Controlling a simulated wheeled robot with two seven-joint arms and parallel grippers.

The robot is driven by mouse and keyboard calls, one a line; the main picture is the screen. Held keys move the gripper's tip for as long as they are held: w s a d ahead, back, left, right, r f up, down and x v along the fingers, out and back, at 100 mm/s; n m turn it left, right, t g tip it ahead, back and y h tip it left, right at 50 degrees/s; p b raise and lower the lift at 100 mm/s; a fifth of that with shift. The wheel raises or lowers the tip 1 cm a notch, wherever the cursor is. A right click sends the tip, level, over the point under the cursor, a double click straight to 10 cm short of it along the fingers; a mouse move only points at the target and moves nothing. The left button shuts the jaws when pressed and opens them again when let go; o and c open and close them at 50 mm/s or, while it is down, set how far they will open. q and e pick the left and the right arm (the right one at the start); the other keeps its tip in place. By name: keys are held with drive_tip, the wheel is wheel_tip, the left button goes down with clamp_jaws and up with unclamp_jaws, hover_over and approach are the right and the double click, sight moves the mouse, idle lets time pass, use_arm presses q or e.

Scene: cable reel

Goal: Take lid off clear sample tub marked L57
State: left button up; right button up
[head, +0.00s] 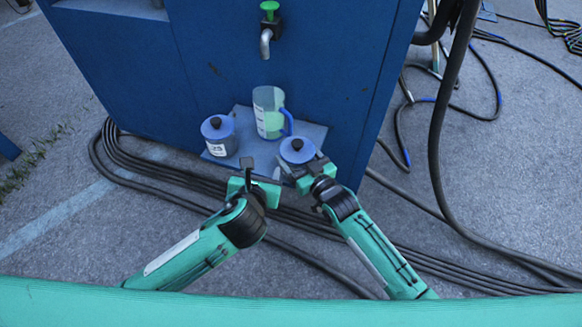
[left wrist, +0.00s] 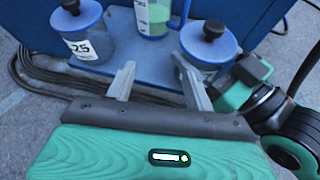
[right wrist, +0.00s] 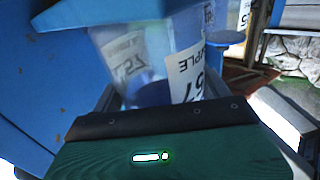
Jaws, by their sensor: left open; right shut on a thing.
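A clear tub (right wrist: 150,65) is between my right gripper's fingers; its label shows "57" and part of the word "SAMPLE" in the right wrist view. Its blue lid with a black knob (head: 298,149) is on it in the head view, and the lid shows in the left wrist view (left wrist: 208,45). My right gripper (head: 305,168) is shut on this tub from the near right side. My left gripper (head: 262,170) is open and empty, just left of the tub and in front of it. Its fingers point toward the tubs, apart from the lid.
A second lidded tub (head: 218,137), its label reading 25 in the left wrist view, stands to the left. A clear jug with a blue handle (head: 268,110) stands behind, below a green-handled tap (head: 269,18). All stand on a blue shelf (head: 243,118). Dark hoses (head: 190,188) run in front.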

use_arm(q)
drive_tip(key=n+t, duration=0.1)
approach(297, 142)
drive_tip(key=shift+h, duration=0.3)
drive_tip(key=x, duration=1)
drive_tip(key=shift+s+a+f, duration=0.1)
drive_tip(key=shift+a+f, duration=0.05)
clamp_jaws()
drive_tip(key=shift+r, duration=1.1)
